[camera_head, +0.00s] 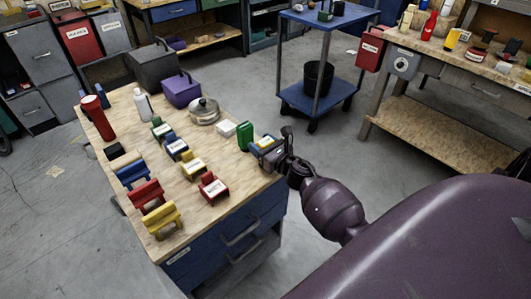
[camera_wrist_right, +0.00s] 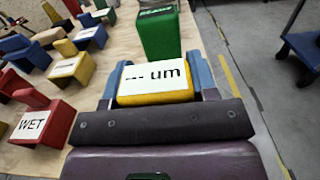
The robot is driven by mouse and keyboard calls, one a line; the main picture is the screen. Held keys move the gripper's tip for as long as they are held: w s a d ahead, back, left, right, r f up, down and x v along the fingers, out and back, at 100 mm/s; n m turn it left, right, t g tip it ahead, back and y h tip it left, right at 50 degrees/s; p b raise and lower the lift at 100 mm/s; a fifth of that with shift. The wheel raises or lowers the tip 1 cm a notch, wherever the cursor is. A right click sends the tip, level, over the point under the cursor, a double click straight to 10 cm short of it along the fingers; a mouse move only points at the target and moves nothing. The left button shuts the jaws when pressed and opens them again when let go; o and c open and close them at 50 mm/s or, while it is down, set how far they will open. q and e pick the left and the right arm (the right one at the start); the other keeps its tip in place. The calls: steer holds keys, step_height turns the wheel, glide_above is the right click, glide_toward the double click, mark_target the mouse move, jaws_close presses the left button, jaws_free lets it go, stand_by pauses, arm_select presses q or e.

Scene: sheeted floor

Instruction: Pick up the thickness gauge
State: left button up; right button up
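The thickness gauge (camera_wrist_right: 156,84) is a small block with a yellow front and a white face reading "--- um". My left gripper is not in view.
A green block (camera_head: 245,137) stands just behind the gauge. Red (camera_head: 213,186) and yellow (camera_head: 193,166) labelled blocks stand to its left on the wooden tabletop (camera_head: 228,212). A silver pot (camera_head: 204,111) is farther back. A blue cart (camera_head: 318,97) stands beyond open floor.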

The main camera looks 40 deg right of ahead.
steer(key=shift+c, duration=1.1)
steer(key=shift+r, duration=0.1)
